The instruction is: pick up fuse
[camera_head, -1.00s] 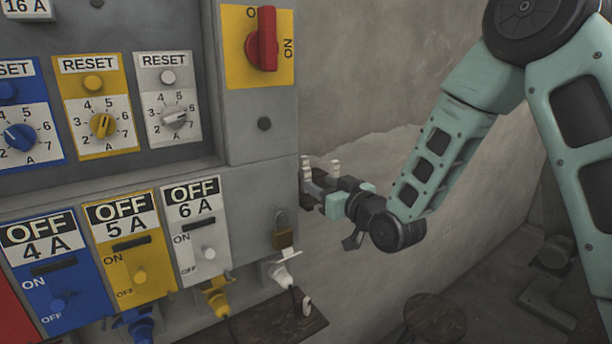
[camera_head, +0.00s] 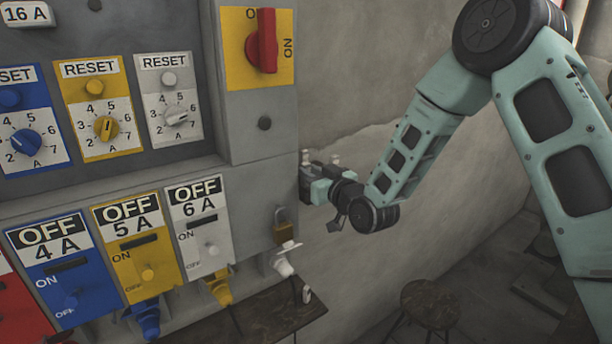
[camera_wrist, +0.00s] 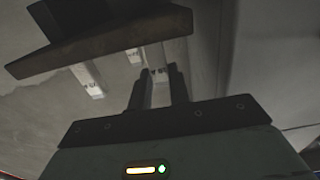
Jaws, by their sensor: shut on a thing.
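My gripper (camera_wrist: 159,90) shows from behind in the wrist view, its two dark fingers close together around a pale fuse (camera_wrist: 158,73) with small print on it. The fuse's far end is partly hidden between the fingers.
The grey cabinet (camera_head: 262,185) with dials and switches fills the left. A dark brown slab (camera_wrist: 100,45) crosses the wrist view near the fuses. A round stool (camera_head: 430,303) stands on the floor at lower right.

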